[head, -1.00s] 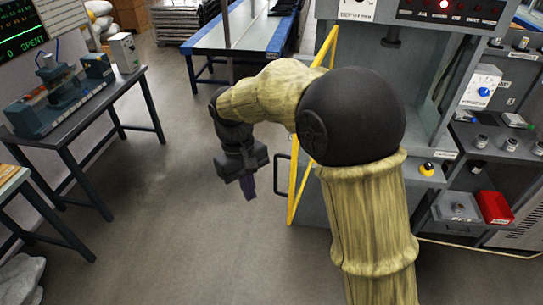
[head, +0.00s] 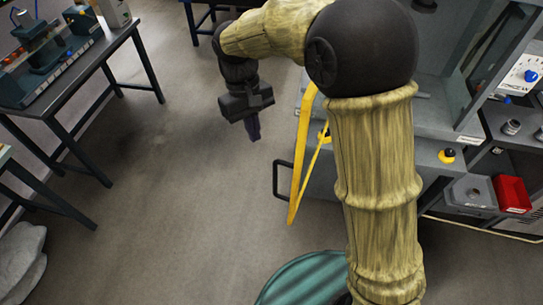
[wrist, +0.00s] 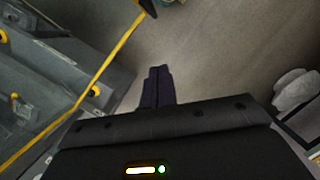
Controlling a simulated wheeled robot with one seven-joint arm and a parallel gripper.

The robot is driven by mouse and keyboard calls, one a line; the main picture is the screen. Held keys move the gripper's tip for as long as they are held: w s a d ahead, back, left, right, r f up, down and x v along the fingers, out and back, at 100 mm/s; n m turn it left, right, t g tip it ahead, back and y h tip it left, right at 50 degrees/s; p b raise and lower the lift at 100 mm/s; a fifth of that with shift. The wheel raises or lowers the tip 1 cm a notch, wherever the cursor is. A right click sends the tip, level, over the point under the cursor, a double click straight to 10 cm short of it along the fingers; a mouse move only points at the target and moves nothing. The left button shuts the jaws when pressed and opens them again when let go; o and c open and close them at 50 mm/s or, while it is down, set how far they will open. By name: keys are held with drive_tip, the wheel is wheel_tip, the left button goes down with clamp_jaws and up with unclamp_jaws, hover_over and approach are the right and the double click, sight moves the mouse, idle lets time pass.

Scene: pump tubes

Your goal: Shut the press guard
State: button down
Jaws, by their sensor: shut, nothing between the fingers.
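The press guard (head: 296,185) is a yellow frame standing out at the left front of the grey press (head: 455,110), swung open. My arm hides part of it in the head view. In the wrist view a yellow bar of the guard (wrist: 121,47) runs diagonally across the upper left. My gripper (head: 255,138) points down, left of the guard and apart from it. Its dark fingers (wrist: 158,72) are together and empty in the wrist view.
A dark handle (head: 281,181) sticks out beside the guard; its attachment is unclear. A red bin (head: 513,194) sits at the right. A dark table (head: 103,62) with equipment stands at the left. The floor (head: 175,190) between is clear.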

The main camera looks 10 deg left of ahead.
idle(0.3)
drive_tip(key=s+d+f+p, duration=0.4)
drive_tip(key=f, duration=0.5)
drive_tip(key=shift+s+d+f, duration=0.15)
drive_tip(key=shift+s+f, duration=0.2)
drive_tip(key=shift+d, duration=0.1)
idle(0.4)
